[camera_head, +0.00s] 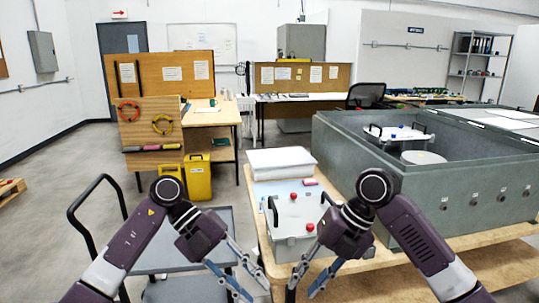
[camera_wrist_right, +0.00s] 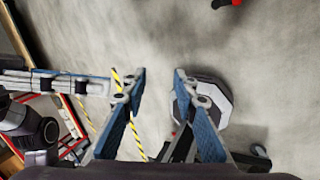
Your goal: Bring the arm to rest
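My right arm (camera_head: 425,240) comes in from the lower right. Its right gripper (camera_head: 302,288) points down and inward, in front of the grey box with red knobs. In the right wrist view the two blue-padded fingers of the right gripper (camera_wrist_right: 160,75) stand apart with nothing between them, and floor shows beyond. My left arm (camera_head: 125,250) comes in from the lower left. Its left gripper (camera_head: 256,290) also points down and inward, with its fingers apart and no object seen between them. The two grippers are near each other but apart.
The grey box (camera_head: 292,218) with red knobs and black handles stands on a wooden table (camera_head: 252,208). A white lidded box (camera_head: 280,161) is behind it. A large grey open-topped housing (camera_head: 350,155) fills the right. A grey cart (camera_head: 215,222) stands at left.

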